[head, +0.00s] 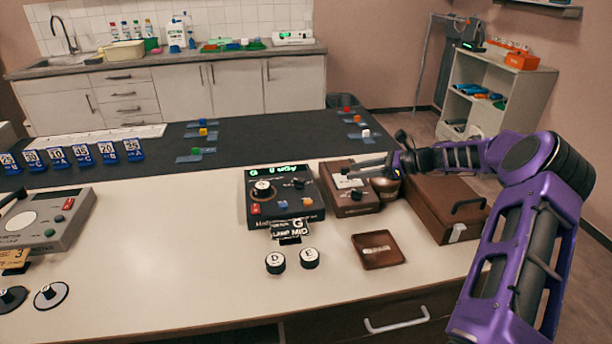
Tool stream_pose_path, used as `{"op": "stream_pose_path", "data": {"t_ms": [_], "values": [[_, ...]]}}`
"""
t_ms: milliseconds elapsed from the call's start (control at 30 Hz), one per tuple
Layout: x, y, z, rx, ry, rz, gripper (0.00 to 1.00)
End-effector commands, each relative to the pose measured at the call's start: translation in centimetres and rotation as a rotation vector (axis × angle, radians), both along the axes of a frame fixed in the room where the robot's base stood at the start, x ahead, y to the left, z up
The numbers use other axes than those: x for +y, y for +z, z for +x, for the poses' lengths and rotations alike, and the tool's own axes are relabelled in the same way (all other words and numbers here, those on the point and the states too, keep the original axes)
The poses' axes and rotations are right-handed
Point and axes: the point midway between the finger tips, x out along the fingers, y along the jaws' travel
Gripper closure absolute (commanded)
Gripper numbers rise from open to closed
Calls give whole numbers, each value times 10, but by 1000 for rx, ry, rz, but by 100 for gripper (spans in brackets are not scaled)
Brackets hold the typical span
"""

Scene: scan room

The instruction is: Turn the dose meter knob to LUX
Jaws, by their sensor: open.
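A brown box-shaped meter (340,199), which looks like the dose meter, stands right of centre on the white table. It has a pale label or dial (347,182) on its top and a small dark knob (357,194) near its front right. The markings are too small to read, so I cannot tell where the knob points or where LUX is. My gripper (352,171) reaches in from the right, open and empty, with its fingers over the back part of the meter. I cannot tell whether they touch it.
A black lamp device (257,213) with knobs and coloured buttons stands close on the meter's left. A small brown tray (365,260) lies in front.

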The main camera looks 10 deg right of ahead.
Motion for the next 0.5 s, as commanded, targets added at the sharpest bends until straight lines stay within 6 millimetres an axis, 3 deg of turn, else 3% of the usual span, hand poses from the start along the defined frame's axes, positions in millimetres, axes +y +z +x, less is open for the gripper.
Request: {"op": "stream_pose_path", "data": {"t_ms": [167,500], "values": [[17,-8,8,0,4,5,50],[76,-36,42,2,5,2,50]]}}
